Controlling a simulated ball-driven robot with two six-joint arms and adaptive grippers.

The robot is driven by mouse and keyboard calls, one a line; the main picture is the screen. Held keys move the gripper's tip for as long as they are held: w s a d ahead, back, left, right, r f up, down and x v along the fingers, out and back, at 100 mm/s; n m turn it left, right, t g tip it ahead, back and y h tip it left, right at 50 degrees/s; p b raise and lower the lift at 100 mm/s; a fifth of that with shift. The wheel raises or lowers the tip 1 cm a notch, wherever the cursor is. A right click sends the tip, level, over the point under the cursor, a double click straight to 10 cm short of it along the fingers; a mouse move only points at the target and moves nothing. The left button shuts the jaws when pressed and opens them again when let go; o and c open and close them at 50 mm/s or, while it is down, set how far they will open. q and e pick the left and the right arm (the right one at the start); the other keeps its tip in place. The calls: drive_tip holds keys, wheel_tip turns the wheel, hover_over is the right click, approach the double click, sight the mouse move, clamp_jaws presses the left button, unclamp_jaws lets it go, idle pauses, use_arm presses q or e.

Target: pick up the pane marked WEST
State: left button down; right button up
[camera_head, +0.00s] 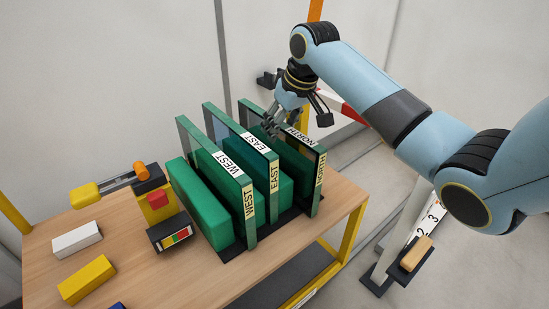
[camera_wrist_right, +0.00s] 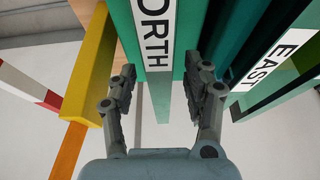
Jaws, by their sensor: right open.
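The WEST pane (camera_head: 228,163) stands upright in a green frame on the table, leftmost of three panes. It has a white WEST label on top and a cream one on its front edge. The EAST pane (camera_head: 262,147) stands to its right, then the NORTH pane (camera_head: 319,172). My right gripper (camera_head: 297,118) is open and empty above the rear of the NORTH pane, away from WEST. In the right wrist view, the NORTH pane (camera_wrist_right: 155,38) shows between the open fingers (camera_wrist_right: 162,95), and the EAST pane (camera_wrist_right: 283,55) lies to the right. WEST is not identifiable there.
Green blocks (camera_head: 200,205) stand between the panes on a dark base. A numbered stand (camera_head: 415,250) is right of the table.

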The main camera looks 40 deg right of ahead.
use_arm(q)
drive_tip(key=f+b, duration=0.1)
drive_tip(key=w+a+f+b, duration=0.1)
drive_tip(key=shift+w+b, duration=0.1)
drive_tip(key=shift+b, duration=0.25)
use_arm(e)
drive_tip(key=x, duration=0.5)
drive_tip(key=shift+f, duration=0.15)
clamp_jaws()
drive_tip(key=shift+w, duration=0.1)
